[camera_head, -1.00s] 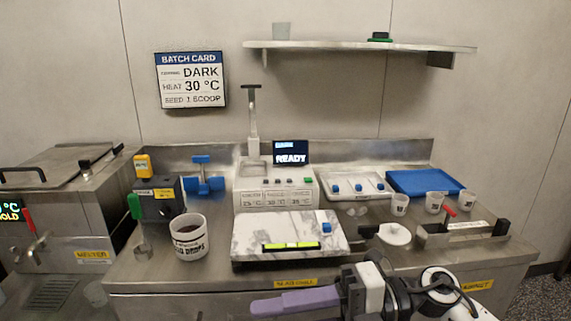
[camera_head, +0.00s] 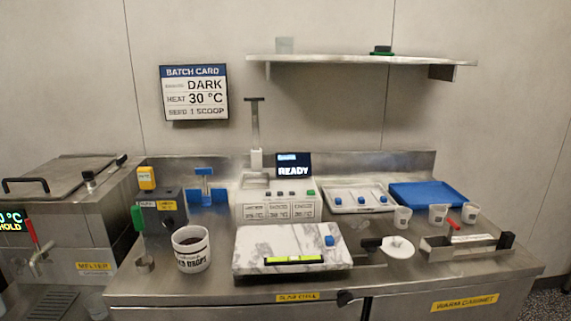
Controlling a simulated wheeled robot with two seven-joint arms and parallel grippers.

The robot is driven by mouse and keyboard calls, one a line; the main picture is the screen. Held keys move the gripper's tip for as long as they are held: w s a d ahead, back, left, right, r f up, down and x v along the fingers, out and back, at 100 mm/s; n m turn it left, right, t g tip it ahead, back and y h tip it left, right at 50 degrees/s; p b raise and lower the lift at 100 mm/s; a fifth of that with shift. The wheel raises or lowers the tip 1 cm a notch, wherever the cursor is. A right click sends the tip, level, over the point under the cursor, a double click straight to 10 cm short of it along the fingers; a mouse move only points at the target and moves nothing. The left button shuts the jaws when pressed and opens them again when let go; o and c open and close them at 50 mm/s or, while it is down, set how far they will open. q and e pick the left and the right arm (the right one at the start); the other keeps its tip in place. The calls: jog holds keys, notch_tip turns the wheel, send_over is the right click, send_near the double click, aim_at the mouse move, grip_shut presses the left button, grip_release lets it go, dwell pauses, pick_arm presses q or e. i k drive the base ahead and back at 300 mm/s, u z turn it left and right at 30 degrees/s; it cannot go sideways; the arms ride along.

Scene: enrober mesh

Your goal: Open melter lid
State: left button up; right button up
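The melter (camera_head: 75,220) is a steel box at the left with a yellow label on its front. Its lid (camera_head: 70,174) lies flat and closed on top. A black bar handle (camera_head: 25,185) sits at the lid's left front, and a small black knob (camera_head: 88,177) stands near its right front corner. A display on the melter's front reads "°C HOLD", partly cut off at the left edge. A tap with a red lever (camera_head: 33,229) is below it. Neither of my grippers shows in the view.
A steel counter holds a tub of drops (camera_head: 191,249), a marble slab (camera_head: 290,244), a control unit showing READY (camera_head: 293,170), a blue tray (camera_head: 428,193) and several white cups. A batch card (camera_head: 194,93) and a shelf (camera_head: 350,60) are on the wall. Space above the melter lid is clear.

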aim_at(56, 178)
jog(key=u, duration=4.6)
jog(key=k, duration=1)
jog(key=z, duration=2.1)
jog(key=i, duration=0.5)
jog(key=u, duration=0.25)
